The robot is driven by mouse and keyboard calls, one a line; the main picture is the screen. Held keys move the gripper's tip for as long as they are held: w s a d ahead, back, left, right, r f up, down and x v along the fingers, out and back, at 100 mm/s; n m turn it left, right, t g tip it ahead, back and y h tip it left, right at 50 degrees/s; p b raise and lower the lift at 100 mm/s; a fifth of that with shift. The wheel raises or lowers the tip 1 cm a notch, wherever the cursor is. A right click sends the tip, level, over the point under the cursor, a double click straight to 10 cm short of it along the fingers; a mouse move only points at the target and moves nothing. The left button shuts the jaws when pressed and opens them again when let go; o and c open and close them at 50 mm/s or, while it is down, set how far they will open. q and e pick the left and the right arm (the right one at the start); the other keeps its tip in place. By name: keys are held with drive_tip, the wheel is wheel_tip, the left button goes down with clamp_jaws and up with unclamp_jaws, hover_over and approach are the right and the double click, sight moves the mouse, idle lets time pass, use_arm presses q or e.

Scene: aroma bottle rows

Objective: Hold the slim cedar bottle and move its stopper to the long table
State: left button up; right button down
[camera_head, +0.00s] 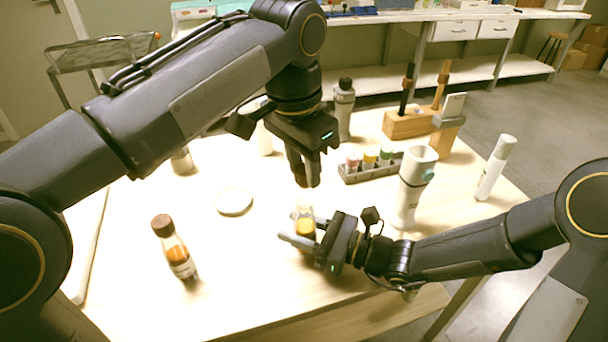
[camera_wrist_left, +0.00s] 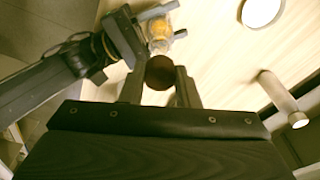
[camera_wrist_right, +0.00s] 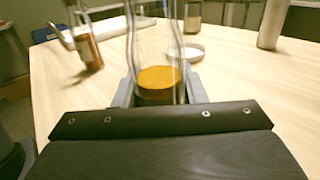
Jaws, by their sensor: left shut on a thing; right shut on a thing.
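A slim clear bottle (camera_head: 305,222) with amber liquid stands upright near the middle of the pale wooden table (camera_head: 240,285). My right gripper (camera_head: 300,240) is shut around its lower body, as the right wrist view shows with the bottle (camera_wrist_right: 158,82) between the fingers. My left gripper (camera_head: 304,172) points down from above, shut on a round dark brown stopper (camera_wrist_left: 159,72). The stopper is above the bottle's neck in the head view; I cannot tell whether they touch. The bottle's top is cut off in the right wrist view.
Another amber bottle (camera_head: 175,250) with a brown stopper stands front left. A white dish (camera_head: 234,201) lies behind it. A grey rack (camera_head: 366,171) of small vials, a white-grey cup (camera_head: 409,190) and a white tube (camera_head: 494,168) stand to the right. A white bench (camera_head: 450,17) is beyond.

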drive_tip(key=c, duration=0.8)
unclamp_jaws()
